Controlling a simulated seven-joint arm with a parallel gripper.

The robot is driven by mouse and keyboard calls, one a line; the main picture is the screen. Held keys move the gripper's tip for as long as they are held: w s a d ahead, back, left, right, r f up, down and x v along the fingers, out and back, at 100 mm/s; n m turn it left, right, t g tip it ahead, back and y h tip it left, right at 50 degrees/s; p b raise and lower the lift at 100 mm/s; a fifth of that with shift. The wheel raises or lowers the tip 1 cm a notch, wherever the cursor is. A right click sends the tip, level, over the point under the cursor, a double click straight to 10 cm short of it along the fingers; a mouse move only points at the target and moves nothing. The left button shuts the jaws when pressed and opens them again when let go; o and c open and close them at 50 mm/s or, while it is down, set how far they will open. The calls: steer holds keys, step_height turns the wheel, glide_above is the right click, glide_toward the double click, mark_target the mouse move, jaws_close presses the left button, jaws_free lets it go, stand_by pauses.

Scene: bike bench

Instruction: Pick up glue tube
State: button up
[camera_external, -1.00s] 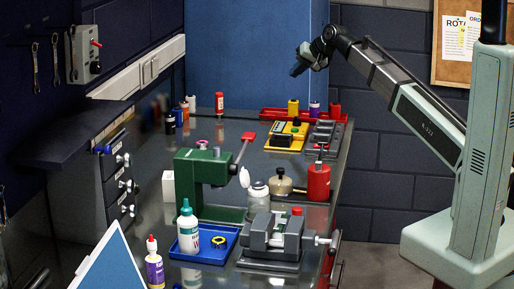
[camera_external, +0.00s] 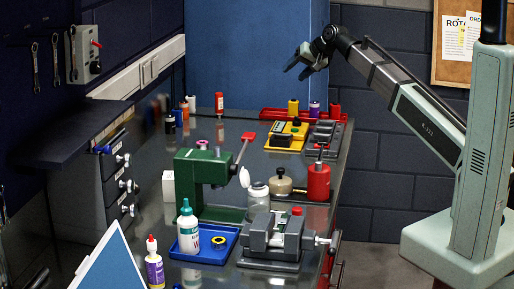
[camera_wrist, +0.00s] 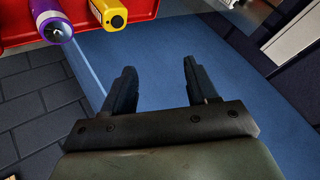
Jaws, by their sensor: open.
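I cannot tell for sure which item is the glue tube. Candidates in the external view are a purple-and-white bottle with a red nozzle cap (camera_external: 154,272) at the front left and a white bottle with a teal cap (camera_external: 188,235), upright in a blue tray (camera_external: 222,250). A small red tube (camera_external: 219,103) stands at the back. My gripper (camera_external: 294,73) is open and empty, high above the far end of the bench. In the wrist view my gripper (camera_wrist: 156,75) shows two parted fingers with nothing between them.
A red tray (camera_external: 270,114) at the back holds yellow, purple and red cylinders; the wrist view shows its purple cylinder (camera_wrist: 53,24) and yellow cylinder (camera_wrist: 115,17). A green press (camera_external: 197,170) and a grey vise (camera_external: 275,240) crowd the middle and front. A blue panel (camera_external: 255,50) stands behind.

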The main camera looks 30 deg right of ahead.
steer(key=a+n, duration=0.1)
steer(key=a, duration=0.7)
steer(key=n+g+y, duration=0.1)
steer(key=n+g, duration=0.1)
glide_toward(217, 107)
step_height(217, 107, up, 4)
steer(key=s, duration=0.3)
steer(key=w+a+f+n, duration=0.1)
steer(key=w+f+n, duration=0.1)
steer(key=w+f, duration=0.1)
steer(key=w+f+n+h, duration=0.1)
steer(key=w+f+n, duration=0.1)
steer(key=f, duration=0.3)
steer(key=w+a+f+n, duration=0.1)
steer(key=w+f+n, duration=0.1)
steer(key=w+f, duration=0.2)
steer(key=shift+w+a+f+h, duration=0.2)
steer(key=shift+w+a+h, duration=0.1)
steer(key=shift+w+h, duration=0.15)
steer(key=shift+c, duration=0.3)
steer(key=c, duration=1)
